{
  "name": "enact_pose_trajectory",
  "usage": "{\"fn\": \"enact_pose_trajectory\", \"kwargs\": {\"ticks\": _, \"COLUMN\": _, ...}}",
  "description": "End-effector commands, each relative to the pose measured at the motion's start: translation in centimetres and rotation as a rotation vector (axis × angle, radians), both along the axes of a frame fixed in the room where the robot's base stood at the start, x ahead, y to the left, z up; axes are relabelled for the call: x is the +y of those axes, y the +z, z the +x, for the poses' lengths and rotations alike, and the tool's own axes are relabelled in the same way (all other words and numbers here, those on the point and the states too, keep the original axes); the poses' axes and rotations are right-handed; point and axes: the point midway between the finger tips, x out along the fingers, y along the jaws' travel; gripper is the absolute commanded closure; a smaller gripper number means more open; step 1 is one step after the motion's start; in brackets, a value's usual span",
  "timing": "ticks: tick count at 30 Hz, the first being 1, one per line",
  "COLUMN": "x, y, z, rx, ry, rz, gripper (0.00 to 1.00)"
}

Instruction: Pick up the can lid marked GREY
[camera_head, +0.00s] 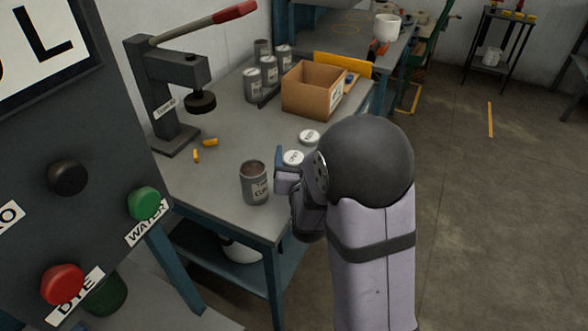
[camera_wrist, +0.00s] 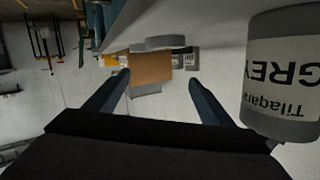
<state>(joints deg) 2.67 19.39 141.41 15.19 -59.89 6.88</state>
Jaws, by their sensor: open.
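Two pale round can lids lie on the grey worktable in the head view. The nearer lid (camera_head: 293,157) is partly behind my gripper (camera_head: 281,165), and the farther lid (camera_head: 309,137) is in clear view. Their labels are too small to read surely.
A cardboard box (camera_head: 309,93) stands beyond the lids, with several cans (camera_head: 253,84) left of it. A lever press (camera_head: 165,95) stands at the left table edge, near small yellow pieces (camera_head: 210,142). A panel with buttons (camera_head: 68,178) fills the left foreground.

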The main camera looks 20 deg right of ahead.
Motion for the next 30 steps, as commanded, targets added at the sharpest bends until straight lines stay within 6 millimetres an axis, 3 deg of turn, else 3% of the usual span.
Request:
{"fn": "enact_pose_trajectory", "kwargs": {"ticks": 1, "x": -0.1, "y": -1.1, "z": -0.5, "rx": 0.006, "ry": 0.008, "rz": -0.041, "gripper": 0.25}}
{"fn": "enact_pose_trajectory", "kwargs": {"ticks": 7, "x": 1.2, "y": -2.9, "z": -2.1, "rx": 0.041, "ry": 0.090, "rz": -0.162, "gripper": 0.25}}
{"fn": "enact_pose_trajectory", "kwargs": {"ticks": 14, "x": 1.8, "y": -3.7, "z": -2.7, "rx": 0.048, "ry": 0.124, "rz": -0.200, "gripper": 0.25}}
{"fn": "enact_pose_trajectory", "kwargs": {"ticks": 30, "x": 1.3, "y": -4.2, "z": -0.5, "rx": 0.048, "ry": 0.125, "rz": -0.199, "gripper": 0.25}}
